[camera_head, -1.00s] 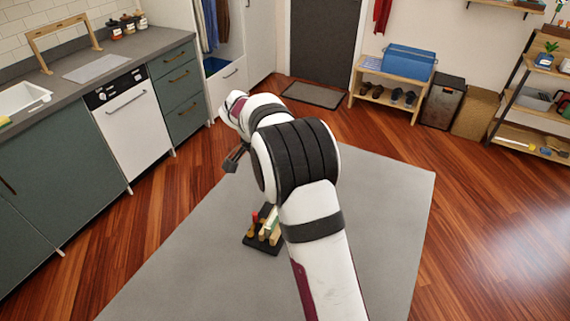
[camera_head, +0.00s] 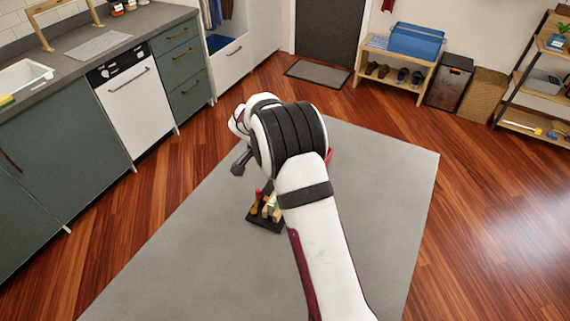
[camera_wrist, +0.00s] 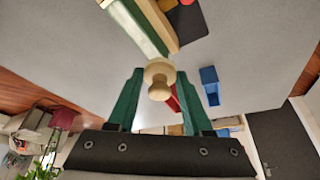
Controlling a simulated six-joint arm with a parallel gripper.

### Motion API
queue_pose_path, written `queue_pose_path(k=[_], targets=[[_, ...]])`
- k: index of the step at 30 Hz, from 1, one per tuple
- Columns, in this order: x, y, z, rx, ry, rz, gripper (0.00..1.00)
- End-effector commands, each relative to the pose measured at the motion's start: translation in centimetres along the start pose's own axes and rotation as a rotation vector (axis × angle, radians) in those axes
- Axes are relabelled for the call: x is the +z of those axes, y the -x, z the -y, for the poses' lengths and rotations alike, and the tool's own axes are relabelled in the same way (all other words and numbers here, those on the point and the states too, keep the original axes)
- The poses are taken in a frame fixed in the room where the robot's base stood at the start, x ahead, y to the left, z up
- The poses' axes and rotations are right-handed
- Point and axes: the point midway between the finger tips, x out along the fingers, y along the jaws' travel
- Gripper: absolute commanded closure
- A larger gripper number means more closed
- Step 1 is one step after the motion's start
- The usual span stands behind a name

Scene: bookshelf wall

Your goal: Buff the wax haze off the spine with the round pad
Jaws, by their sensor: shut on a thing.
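My gripper (camera_wrist: 157,88) has green fingers in the wrist view. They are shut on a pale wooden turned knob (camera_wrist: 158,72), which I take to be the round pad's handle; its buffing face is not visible. Beyond the knob, at the top, a green and white strip (camera_wrist: 138,27) lies beside wooden blocks (camera_wrist: 162,22) on a dark base; it may be the book spine, but I cannot make out haze. Whether the pad touches anything is unclear. In the head view my arm hides the gripper's fingertips and the pad.
A small dark rack (camera_head: 263,224) with wooden and red-tipped items stands on the grey surface (camera_head: 380,200). A red thing (camera_head: 329,156) peeks out right of my arm. A blue block (camera_wrist: 209,84) shows in the wrist view. Much of the grey surface is clear.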

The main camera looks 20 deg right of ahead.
Motion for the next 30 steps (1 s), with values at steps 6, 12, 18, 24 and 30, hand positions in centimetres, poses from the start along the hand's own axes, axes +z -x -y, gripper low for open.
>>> queue_pose_path(k=[6, 12, 18, 24, 30], targets=[[1.6, 0.7, -1.4, 0.004, 0.002, 0.003, 1.00], [3.0, 1.3, -2.4, 0.005, 0.002, 0.003, 1.00], [4.3, 1.8, -3.5, 0.005, 0.002, 0.003, 1.00], [5.6, 2.4, -4.6, 0.005, 0.003, 0.002, 1.00], [7.0, 2.9, -5.7, 0.004, 0.002, 0.002, 1.00]])
